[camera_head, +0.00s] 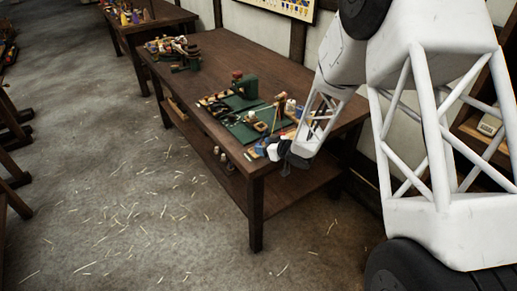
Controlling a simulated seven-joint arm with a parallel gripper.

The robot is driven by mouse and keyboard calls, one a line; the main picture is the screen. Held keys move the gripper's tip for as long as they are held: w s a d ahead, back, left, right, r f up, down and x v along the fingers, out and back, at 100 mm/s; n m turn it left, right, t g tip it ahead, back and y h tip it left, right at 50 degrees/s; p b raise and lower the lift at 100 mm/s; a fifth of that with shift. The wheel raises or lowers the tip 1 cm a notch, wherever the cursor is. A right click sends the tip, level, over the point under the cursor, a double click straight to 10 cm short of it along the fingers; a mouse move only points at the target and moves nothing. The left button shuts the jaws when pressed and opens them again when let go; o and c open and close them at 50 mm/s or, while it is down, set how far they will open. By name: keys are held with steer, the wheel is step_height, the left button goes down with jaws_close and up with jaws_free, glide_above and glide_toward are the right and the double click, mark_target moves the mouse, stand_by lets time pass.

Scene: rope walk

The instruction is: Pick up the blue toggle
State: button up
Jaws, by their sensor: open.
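A small blue thing (260,150), which may be the blue toggle, is at the near right corner of the dark wooden bench (214,47). It is too small here to make out its shape. My gripper (285,170) hangs at the bench's front right edge, just right of the blue thing. It is open, and I see nothing between its fingers. I cannot tell whether it touches anything. My white arm comes down from the upper right and hides part of the bench's right end.
A green mat (237,130) with small tools and pieces lies left of my gripper. A green and red device (244,85) stands behind it. More items (173,50) sit at the bench's far left. The bench middle is clear. A lower shelf (290,182) runs underneath.

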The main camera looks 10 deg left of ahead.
steer(key=shift+w+a+f, duration=0.25)
steer(key=shift+w+a, duration=0.1)
steer(key=shift+a, duration=0.25)
steer(key=c, duration=1)
steer(key=shift+r, duration=0.1)
steer(key=shift+r, duration=0.8)
step_height(320, 180, up, 2)
steer(key=s+d, duration=0.2)
steer(key=s, duration=0.3)
steer(key=s+d, duration=0.2)
steer(key=s, duration=0.3)
steer(key=s+d+r, duration=0.1)
steer(key=s+d, duration=0.1)
steer(key=s, duration=0.3)
steer(key=shift+r, duration=0.1)
